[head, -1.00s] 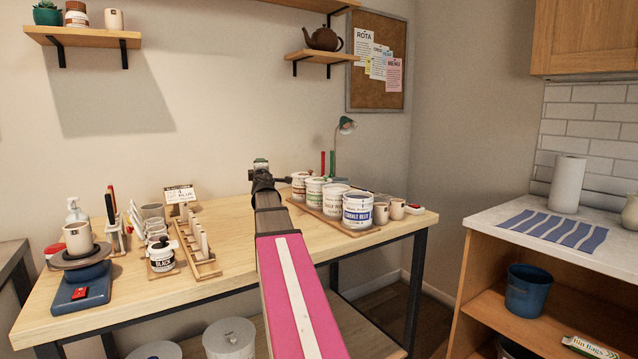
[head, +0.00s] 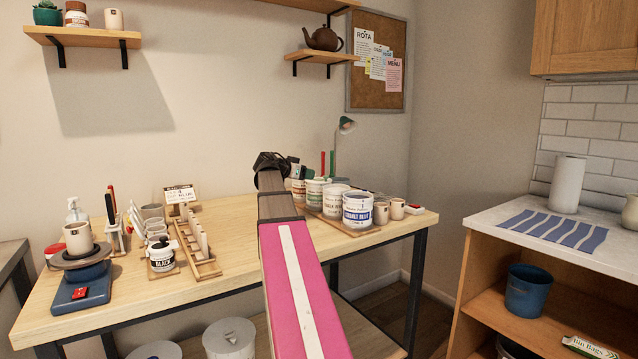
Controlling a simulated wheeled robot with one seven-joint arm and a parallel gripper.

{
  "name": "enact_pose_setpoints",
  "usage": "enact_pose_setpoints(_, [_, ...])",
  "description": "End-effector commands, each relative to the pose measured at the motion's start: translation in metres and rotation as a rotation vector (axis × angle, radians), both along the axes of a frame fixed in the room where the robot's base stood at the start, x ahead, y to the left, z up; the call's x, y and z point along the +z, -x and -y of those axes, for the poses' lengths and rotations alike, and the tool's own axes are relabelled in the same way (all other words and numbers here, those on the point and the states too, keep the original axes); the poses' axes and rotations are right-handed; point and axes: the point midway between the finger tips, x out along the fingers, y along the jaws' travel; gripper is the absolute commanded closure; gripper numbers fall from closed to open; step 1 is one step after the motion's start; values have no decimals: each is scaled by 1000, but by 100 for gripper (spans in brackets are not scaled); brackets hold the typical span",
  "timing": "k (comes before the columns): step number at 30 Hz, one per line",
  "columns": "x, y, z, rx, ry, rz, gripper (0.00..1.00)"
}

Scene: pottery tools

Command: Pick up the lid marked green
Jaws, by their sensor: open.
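My gripper (head: 300,171) is at the far end of my raised arm, turned to the right, just above the left end of the row of jars. It is small and partly merged with the things behind it; nothing is seen held in it. A white jar with a green label (head: 314,190) stands in the row, close below and right of my gripper. A red-labelled jar (head: 298,191) stands left of it, partly hidden by my arm. I cannot make out a separate lid marked green.
A white jar (head: 335,199) and a cobalt blue jar (head: 357,209) stand on the same wooden board, with small cups (head: 397,209) beside them. A wooden rack (head: 200,250) is left of my arm.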

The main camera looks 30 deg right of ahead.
Motion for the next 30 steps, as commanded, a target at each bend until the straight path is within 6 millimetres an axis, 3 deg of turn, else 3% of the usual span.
enact_pose_setpoints(9, [-12,-10,39,0,1,-2,48])
enact_pose_setpoints(30, [-26,-26,100,3,1,-2,48])
